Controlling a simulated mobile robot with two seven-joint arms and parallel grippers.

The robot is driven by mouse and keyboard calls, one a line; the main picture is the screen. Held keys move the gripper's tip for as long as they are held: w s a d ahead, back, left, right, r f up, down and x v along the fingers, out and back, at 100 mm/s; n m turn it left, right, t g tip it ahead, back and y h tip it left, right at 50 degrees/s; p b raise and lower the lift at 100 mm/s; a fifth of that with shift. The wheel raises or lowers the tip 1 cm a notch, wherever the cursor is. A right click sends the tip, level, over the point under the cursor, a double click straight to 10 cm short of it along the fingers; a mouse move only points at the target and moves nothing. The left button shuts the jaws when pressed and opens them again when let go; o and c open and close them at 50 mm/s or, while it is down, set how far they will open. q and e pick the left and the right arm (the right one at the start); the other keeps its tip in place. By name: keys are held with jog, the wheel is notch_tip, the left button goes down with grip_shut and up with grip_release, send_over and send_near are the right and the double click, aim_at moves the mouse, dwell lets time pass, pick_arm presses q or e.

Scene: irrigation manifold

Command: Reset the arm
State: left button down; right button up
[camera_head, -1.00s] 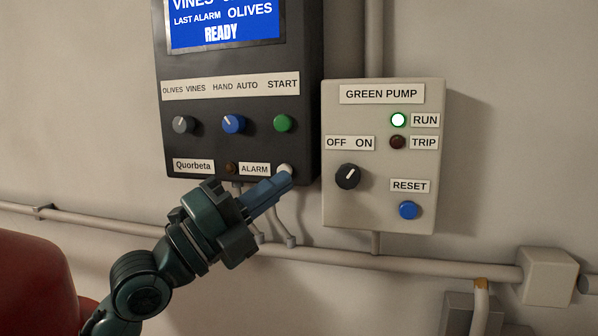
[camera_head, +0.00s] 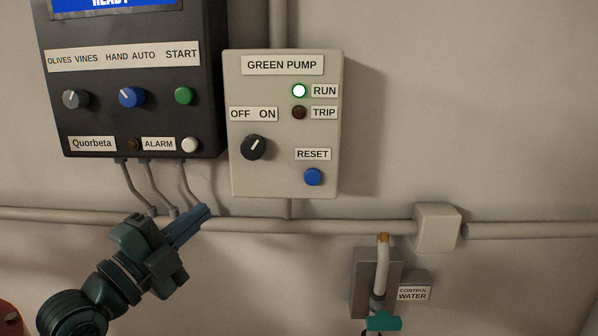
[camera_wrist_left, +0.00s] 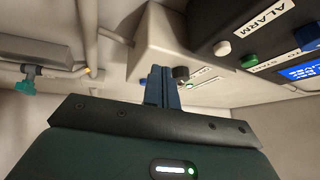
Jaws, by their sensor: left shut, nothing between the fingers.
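My left gripper (camera_head: 203,214) is shut with nothing in it. It is below the black control box (camera_head: 208,62), in front of the wall and the conduits, apart from the box. In the left wrist view its closed fingers (camera_wrist_left: 160,88) point towards the grey pump box. The black box carries a grey knob, a blue knob, a green start button (camera_head: 184,96), a dark alarm lamp (camera_head: 134,144) and a white button (camera_head: 190,145) beside the ALARM label. The white button also shows in the left wrist view (camera_wrist_left: 222,48). My right gripper is out of view.
The GREEN PUMP box (camera_head: 265,185) has a lit RUN lamp (camera_head: 299,91), a dark TRIP lamp, a black OFF/ON knob (camera_head: 254,147) and a blue RESET button (camera_head: 313,177). A horizontal pipe (camera_head: 350,227) runs below. A teal valve (camera_head: 383,321) hangs at lower right.

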pick_arm(q)
jog(key=s+f+n+g+y, duration=0.1)
jog(key=s+f+n+y, duration=0.15)
jog(key=f+n, duration=0.65)
jog(key=s+f+n+g+y, duration=0.2)
jog(key=f+y, duration=0.1)
jog(key=f, duration=1.2)
jog(key=s+d+f+n+g+y, duration=0.2)
jog(key=s+f+n+g, duration=0.2)
jog(key=s+f+n, duration=0.4)
jog(key=s+f, duration=0.7)
jog(key=f, duration=0.2)
jog(key=shift+n, duration=0.4)
jog(key=shift+s+a+y, duration=0.1)
jog(key=shift+a+y, duration=0.05)
jog(key=shift+y, duration=0.2)
